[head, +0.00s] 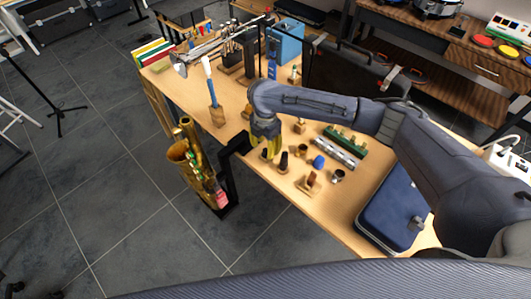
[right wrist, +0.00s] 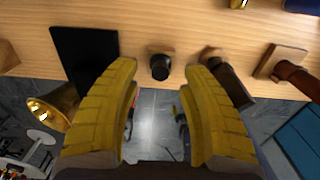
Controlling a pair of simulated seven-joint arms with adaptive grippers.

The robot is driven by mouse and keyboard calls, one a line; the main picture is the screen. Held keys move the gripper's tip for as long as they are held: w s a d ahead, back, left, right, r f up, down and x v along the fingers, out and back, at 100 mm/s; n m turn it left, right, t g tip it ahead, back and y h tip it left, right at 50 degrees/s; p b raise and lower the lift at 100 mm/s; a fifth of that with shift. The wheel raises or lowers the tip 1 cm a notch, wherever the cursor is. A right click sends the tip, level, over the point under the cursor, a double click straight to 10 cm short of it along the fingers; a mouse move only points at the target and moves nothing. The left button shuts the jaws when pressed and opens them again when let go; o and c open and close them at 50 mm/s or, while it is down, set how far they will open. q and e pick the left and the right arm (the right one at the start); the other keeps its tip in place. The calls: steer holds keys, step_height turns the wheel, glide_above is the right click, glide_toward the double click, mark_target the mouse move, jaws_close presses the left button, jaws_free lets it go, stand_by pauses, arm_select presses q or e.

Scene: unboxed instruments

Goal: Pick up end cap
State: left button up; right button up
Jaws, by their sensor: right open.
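A small black round cap (right wrist: 160,68), which looks like the end cap, sits on a small wooden block near the table edge. In the right wrist view it lies between and just beyond my right fingertips, apart from both. In the head view a small dark piece at the gripper (head: 265,154) seems to be the same cap. My right gripper (head: 266,146) has yellow fingers, spread open and empty, above the table's near edge. The fingers also show in the right wrist view (right wrist: 164,72). My left gripper is not in view.
A dark cylindrical piece (right wrist: 228,78) stands close right of the cap. A black plate (right wrist: 84,52) and the brass saxophone (head: 186,158) are to the left. A blue piece (head: 318,161), a green rack (head: 345,141) and a blue case (head: 394,208) lie to the right.

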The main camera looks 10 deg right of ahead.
steer(key=shift+f, duration=1.35)
steer(key=shift+o, duration=0.3)
jaws_close()
